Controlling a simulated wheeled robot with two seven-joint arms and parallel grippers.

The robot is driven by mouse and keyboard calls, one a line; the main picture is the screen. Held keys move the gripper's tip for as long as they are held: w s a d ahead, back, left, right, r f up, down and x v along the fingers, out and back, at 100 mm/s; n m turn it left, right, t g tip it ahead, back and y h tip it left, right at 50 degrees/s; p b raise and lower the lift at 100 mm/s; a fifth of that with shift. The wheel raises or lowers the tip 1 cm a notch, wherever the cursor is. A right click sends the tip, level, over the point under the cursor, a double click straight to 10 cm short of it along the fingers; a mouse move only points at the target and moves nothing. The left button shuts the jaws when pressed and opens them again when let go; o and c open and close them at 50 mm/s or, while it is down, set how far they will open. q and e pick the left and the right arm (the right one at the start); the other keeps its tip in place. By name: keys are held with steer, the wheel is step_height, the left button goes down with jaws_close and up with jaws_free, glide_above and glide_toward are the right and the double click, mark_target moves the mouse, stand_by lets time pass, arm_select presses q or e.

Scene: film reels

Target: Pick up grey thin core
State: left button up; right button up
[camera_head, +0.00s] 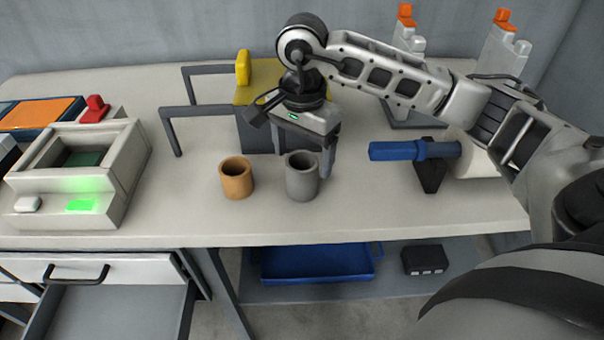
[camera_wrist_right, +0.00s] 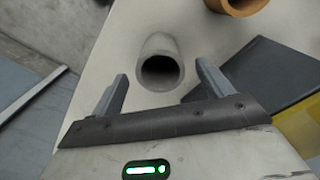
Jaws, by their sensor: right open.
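The grey core (camera_head: 302,177) is an upright hollow tube on the table, near its front edge. An orange-brown core (camera_head: 237,178), shorter, stands just to its left. My right gripper (camera_head: 312,160) is above and just behind the grey core, pointing down, its fingers partly hidden by the core. In the right wrist view, my right gripper (camera_wrist_right: 160,85) is open, and the grey core (camera_wrist_right: 161,57) shows ahead of and between its fingertips, not gripped. The orange-brown core (camera_wrist_right: 240,5) is at that view's top edge. My left gripper is not in view.
A grey box with a yellow part (camera_head: 243,68) stands behind the cores, with grey bar frames (camera_head: 192,109) beside it. A blue-handled roll holder (camera_head: 412,151) is to the right. A machine with a green light (camera_head: 80,205) is at left. A blue tray (camera_head: 316,262) lies on the lower shelf.

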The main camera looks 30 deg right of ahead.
steer(key=shift+a+f+p, duration=0.1)
steer(key=shift+f+p, duration=0.45)
steer(key=shift+f, duration=2.35)
steer(key=c, duration=1.1)
steer(key=shift+o, duration=0.2)
steer(key=shift+r, duration=0.1)
